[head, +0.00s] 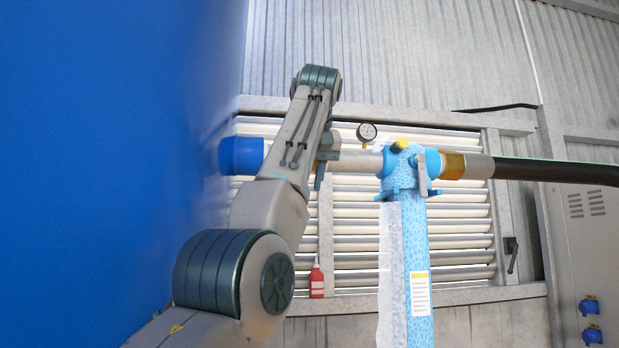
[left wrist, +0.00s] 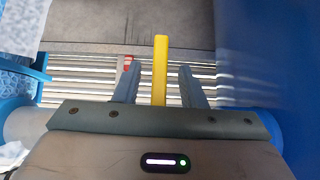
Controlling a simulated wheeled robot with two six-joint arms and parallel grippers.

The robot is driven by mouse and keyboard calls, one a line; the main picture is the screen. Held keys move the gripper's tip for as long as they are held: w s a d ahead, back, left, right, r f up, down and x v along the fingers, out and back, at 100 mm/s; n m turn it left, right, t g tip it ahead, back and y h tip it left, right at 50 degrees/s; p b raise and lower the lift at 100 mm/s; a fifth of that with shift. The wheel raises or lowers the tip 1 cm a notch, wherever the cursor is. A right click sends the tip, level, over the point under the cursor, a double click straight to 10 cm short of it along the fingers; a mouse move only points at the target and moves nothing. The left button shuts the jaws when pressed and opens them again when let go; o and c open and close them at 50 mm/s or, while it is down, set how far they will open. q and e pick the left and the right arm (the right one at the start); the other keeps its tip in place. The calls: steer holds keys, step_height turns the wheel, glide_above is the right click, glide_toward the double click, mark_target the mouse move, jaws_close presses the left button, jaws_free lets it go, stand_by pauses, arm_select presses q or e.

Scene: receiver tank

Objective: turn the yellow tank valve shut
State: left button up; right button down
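The yellow valve handle (left wrist: 160,68) shows in the left wrist view as a straight narrow bar. My left gripper (left wrist: 158,88) is open, with one finger on each side of the bar and a visible gap on both sides. In the head view my left gripper (head: 321,172) is at the pale pipe (head: 350,162) that runs right from the blue tank (head: 110,130). My own arm hides the yellow handle there. My right gripper is in neither view.
A blue patterned filter fitting (head: 402,172) with a yellow knob (head: 400,145) stands right of my gripper on the pipe. A pressure gauge (head: 367,132) sits above the pipe. A red bottle (head: 316,282) stands lower down, before the louvred wall.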

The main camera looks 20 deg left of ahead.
arm_select(q)
steer(key=p+v, duration=0.2)
steer(key=v, duration=0.9)
steer(key=shift+w+d, duration=0.1)
